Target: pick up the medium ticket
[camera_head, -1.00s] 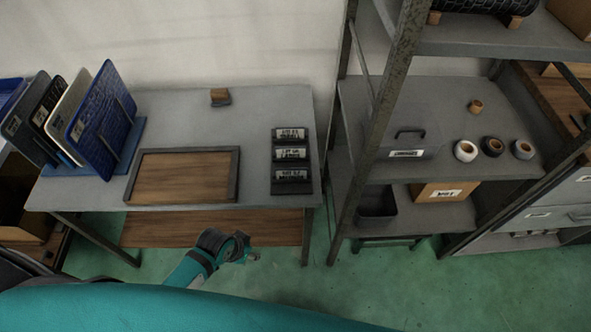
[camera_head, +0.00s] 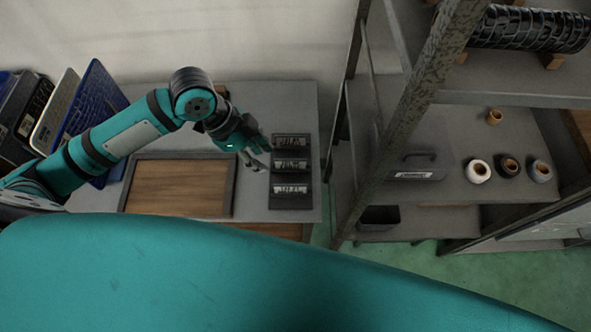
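Three dark ticket slots with white printed labels sit in a black holder (camera_head: 294,202) on the right part of the grey table. The tickets are the back one (camera_head: 291,141), the middle one (camera_head: 291,166) and the front one (camera_head: 291,189). Their print is too small to read, so I cannot tell which is the medium one. My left gripper (camera_head: 262,156) is just left of the holder, above the table, beside the back and middle tickets. Its fingers look apart, with nothing between them. My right gripper is not in view.
A wood-bottomed tray (camera_head: 180,187) lies on the table left of the holder. Upright panels (camera_head: 90,110) stand at the table's left, partly behind my arm. A metal shelf post (camera_head: 400,130) rises right of the table. Rolls (camera_head: 508,167) and a labelled bin (camera_head: 415,168) sit on the shelf.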

